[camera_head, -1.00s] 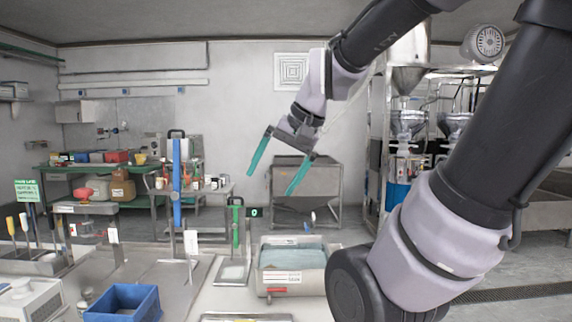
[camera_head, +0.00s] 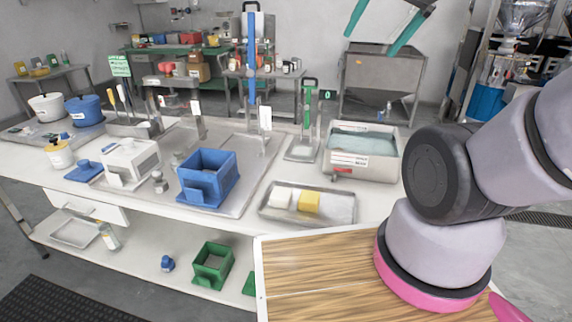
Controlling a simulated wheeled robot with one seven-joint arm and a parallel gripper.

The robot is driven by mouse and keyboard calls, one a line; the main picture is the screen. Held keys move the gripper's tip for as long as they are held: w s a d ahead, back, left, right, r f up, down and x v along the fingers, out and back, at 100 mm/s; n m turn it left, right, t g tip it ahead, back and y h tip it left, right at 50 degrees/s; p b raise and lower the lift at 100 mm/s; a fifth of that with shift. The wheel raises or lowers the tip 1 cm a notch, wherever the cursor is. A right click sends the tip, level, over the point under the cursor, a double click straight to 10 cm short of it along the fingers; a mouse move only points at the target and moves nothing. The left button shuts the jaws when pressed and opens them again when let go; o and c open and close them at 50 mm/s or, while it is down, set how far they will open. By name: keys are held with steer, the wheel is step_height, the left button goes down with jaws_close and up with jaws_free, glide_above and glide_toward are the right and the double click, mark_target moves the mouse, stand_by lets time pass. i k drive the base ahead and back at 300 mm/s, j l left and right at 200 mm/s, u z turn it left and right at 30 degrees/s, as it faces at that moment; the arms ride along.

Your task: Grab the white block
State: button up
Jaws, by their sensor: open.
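A small white block (camera_head: 282,198) lies at the left end of a shallow metal tray (camera_head: 270,215) on the table. A yellow block (camera_head: 309,203) sits just right of it. A flat whitish item (camera_head: 340,208) lies at the tray's right end; I cannot tell what it is. My gripper (camera_head: 371,44) shows at the top edge with two teal fingers spread apart and nothing between them. It is raised well above the table, and its upper part is out of view.
A metal basin (camera_head: 358,165) of bluish content stands behind the tray, near my arm. A blue open box (camera_head: 207,178) is to the left. A tall blue-handled stand (camera_head: 251,60) and a green-handled press (camera_head: 308,120) rise behind. A wooden board (camera_head: 320,270) lies in front.

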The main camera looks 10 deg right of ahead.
mark_target(280, 198)
steer(key=k+l+u, duration=0.1)
steer(key=l+u, duration=0.15)
steer(key=k+l+u, duration=0.1)
steer(key=l+u, duration=0.15)
steer(key=k+l+u, duration=0.25)
steer(key=i+l, duration=0.1)
steer(key=l, duration=0.05)
